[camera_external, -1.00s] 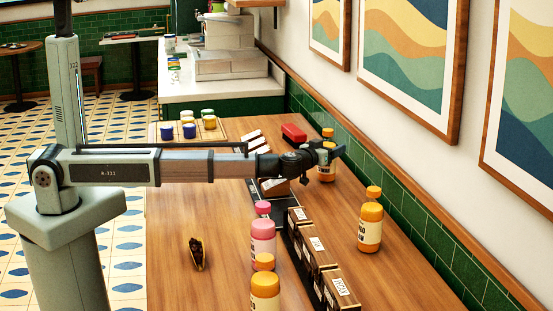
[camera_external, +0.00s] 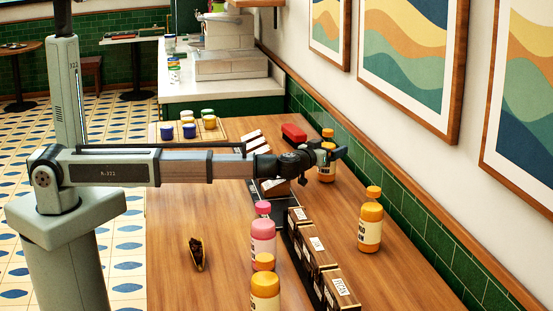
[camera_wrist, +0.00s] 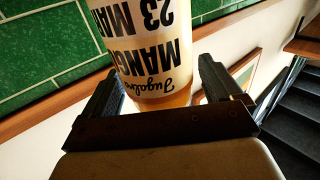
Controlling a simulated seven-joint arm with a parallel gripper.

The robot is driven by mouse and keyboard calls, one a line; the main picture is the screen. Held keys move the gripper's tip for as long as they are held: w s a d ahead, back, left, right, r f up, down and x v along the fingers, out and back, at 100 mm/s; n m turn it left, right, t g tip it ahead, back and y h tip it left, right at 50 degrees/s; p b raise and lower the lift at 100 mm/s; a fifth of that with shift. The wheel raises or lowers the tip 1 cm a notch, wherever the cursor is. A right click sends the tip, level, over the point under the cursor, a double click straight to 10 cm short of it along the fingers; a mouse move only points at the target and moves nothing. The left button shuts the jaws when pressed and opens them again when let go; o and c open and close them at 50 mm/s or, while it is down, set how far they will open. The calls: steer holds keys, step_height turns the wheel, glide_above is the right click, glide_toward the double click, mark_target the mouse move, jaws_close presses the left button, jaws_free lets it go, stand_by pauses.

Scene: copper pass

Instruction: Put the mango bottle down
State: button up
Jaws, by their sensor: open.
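The mango bottle (camera_wrist: 150,60), with a white label and bold black print, fills the space between my fingers in the wrist view. In the external view an orange bottle (camera_external: 326,171) stands upright on the wooden table (camera_external: 220,220) by the wall. My gripper (camera_external: 335,153) is at this bottle's upper part, hiding some of it. In the wrist view my gripper (camera_wrist: 160,88) has its two dark fingers spread on either side of the bottle, open. Whether a finger touches it cannot be told.
Another orange bottle (camera_external: 370,226) stands nearer along the wall. A row of dark boxes (camera_external: 318,252), a pink bottle (camera_external: 262,240) and a front orange bottle (camera_external: 265,291) stand left of it. A red case (camera_external: 293,132) lies behind. The table's left part is mostly clear.

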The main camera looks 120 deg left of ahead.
mark_target(325, 134)
steer(key=d+r, duration=0.2)
steer(key=r, duration=0.1)
steer(key=d+r, duration=0.2)
steer(key=shift+s+r, duration=0.25)
steer(key=shift+s, duration=0.1)
steer(key=shift+r, duration=0.8)
stand_by(0.9)
steer(key=shift+c, duration=1)
